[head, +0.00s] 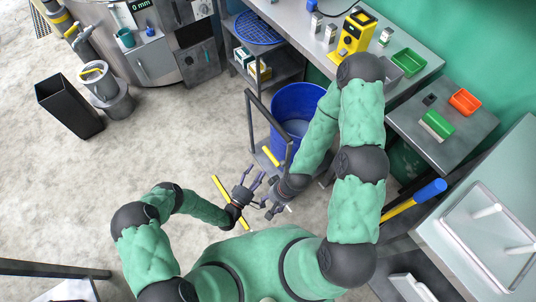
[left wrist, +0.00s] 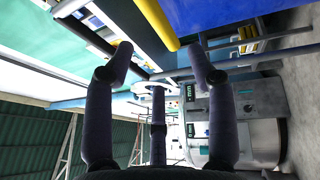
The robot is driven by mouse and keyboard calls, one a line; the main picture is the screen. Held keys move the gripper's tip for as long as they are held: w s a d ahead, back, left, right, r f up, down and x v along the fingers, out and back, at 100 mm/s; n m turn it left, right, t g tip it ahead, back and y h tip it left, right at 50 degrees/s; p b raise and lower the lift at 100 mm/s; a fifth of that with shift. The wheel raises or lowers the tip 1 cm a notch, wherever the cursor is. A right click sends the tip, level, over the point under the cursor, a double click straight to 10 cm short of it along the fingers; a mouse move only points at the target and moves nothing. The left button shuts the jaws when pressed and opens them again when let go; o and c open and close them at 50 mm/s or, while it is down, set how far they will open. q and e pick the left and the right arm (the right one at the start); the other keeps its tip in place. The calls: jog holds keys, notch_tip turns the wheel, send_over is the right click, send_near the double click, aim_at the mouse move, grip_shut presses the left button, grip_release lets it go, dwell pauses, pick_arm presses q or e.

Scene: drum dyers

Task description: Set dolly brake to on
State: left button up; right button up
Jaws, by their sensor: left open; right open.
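The dolly (head: 251,118) is a grey frame with a tall handle, in the middle of the head view. A blue drum (head: 297,122) stands on it. A short yellow bar (head: 271,157) at its near lower side looks like the brake lever; its setting cannot be read. A yellow bar also shows at the top of the left wrist view (left wrist: 156,24), beyond the fingers. My left gripper (head: 262,181) is open and empty, just below and left of the short bar, with a gap. My right gripper (head: 267,210) is open and empty, close beside the left one.
A longer yellow bar (head: 221,187) passes by my left wrist. A steel bench (head: 290,15) with a yellow device (head: 352,38) stands behind the dolly. A side table (head: 470,128) and a blue-ended yellow handle (head: 428,191) are at right.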

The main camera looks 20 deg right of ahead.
aim_at(270, 153)
pick_arm(q)
jog(key=b+x, duration=0.2)
jog(key=x, duration=0.8)
jog(key=shift+w+d+r, duration=0.1)
jog(key=shift+w+d, duration=0.1)
jog(key=shift+w, duration=0.05)
jog(key=shift+c, duration=0.2)
jog(key=shift+s, duration=0.1)
grip_shut()
